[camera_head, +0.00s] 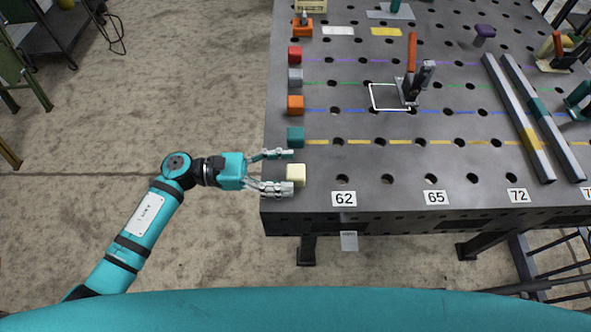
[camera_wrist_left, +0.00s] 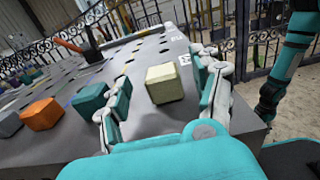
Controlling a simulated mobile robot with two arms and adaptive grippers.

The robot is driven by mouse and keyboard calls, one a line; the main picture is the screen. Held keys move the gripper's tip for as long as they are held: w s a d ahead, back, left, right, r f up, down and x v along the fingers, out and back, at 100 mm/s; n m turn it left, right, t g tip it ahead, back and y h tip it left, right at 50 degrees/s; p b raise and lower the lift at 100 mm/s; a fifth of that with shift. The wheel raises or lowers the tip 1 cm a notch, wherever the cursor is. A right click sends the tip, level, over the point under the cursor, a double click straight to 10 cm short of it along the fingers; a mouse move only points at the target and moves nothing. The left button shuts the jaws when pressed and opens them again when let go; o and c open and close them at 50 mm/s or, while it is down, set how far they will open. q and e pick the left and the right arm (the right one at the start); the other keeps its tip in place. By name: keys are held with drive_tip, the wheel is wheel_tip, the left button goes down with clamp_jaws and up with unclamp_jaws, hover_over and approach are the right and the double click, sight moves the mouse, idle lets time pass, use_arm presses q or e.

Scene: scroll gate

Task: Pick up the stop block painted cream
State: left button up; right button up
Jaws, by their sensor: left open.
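The cream stop block (camera_head: 296,175) sits on the left edge of the dark metal table (camera_head: 400,190), near the front corner. It also shows in the left wrist view (camera_wrist_left: 165,84), upright on the tabletop between my finger pads. My left gripper (camera_head: 283,171) is open, its two fingers reaching in from the left at the table's edge. In the head view the lower fingertip is close beside the cream block; I cannot tell whether they touch. In the wrist view the block is ahead of the palm with a gap. My right gripper is not in view.
A teal block (camera_head: 295,137) stands just behind the cream one, close to the upper finger. Orange (camera_head: 295,105), grey (camera_head: 295,77) and red (camera_head: 294,54) blocks continue the row. The tabletop right of the cream block is clear.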

sight(297, 171)
use_arm(q)
drive_tip(key=shift+d+p, duration=0.3)
drive_tip(key=shift+d, duration=1.2)
clamp_jaws()
